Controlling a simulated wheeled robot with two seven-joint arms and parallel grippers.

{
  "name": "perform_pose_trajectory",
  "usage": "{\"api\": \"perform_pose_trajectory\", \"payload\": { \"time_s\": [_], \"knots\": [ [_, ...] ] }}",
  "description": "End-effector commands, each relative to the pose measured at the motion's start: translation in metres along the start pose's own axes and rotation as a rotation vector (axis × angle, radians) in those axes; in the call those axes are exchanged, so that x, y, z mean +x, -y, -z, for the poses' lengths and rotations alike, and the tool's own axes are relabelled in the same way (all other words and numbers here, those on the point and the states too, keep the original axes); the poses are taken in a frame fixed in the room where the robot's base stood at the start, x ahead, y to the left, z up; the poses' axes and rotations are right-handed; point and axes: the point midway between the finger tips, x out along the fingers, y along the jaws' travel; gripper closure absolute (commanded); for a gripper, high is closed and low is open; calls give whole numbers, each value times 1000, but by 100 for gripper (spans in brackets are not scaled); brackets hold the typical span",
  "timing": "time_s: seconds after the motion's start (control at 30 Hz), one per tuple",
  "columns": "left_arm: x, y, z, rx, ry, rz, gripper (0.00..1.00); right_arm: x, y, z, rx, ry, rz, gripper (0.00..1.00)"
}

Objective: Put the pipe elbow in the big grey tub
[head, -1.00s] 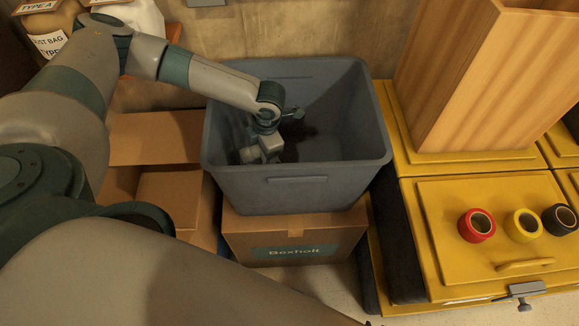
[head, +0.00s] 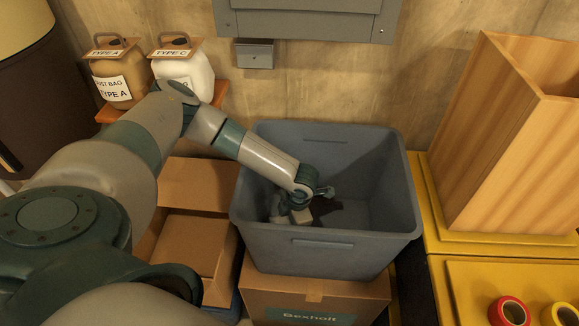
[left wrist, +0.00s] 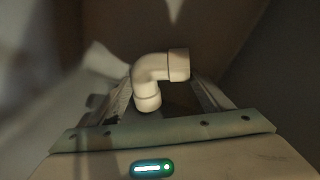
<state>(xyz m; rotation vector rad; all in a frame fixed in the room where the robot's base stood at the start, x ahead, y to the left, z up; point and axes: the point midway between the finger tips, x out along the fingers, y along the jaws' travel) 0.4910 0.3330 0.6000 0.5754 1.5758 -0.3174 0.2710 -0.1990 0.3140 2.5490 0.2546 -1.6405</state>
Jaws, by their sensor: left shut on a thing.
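The white pipe elbow (left wrist: 160,76) shows in the left wrist view between the fingers of my left gripper (left wrist: 163,93), which is shut on it. In the head view my left arm reaches in from the left over the rim of the big grey tub (head: 322,258). My left gripper (head: 293,214) points down inside the tub, below the rim and towards its left side. I cannot make out the elbow clearly in the head view. My right gripper is not in view.
The tub stands on a cardboard box (head: 315,293). Open cardboard boxes (head: 200,185) lie left of it. Type A (head: 112,85) and Type C (head: 185,65) jugs stand behind. Right are a tall wooden bin (head: 500,140), a yellow case (head: 480,282) and red tape (head: 508,311).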

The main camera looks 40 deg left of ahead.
Motion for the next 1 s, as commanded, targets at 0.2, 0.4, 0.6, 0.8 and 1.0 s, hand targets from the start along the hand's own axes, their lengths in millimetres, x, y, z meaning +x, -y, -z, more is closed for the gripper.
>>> {"api": "perform_pose_trajectory", "payload": {
  "time_s": [0.2, 0.4, 0.6, 0.8, 1.0],
  "knots": [
    [2, 0, 0, 0, 0, 0, 50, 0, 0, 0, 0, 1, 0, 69],
    [23, 3, -2, 0, -2, 0, 50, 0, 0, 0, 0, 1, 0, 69],
    [36, 6, -4, 1, 0, 0, 50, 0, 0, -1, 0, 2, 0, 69],
    [36, 5, -4, 0, 0, 0, 50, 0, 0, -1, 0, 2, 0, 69],
    [39, 5, -4, 0, 0, 0, 18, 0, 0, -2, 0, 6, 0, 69]
  ]
}}
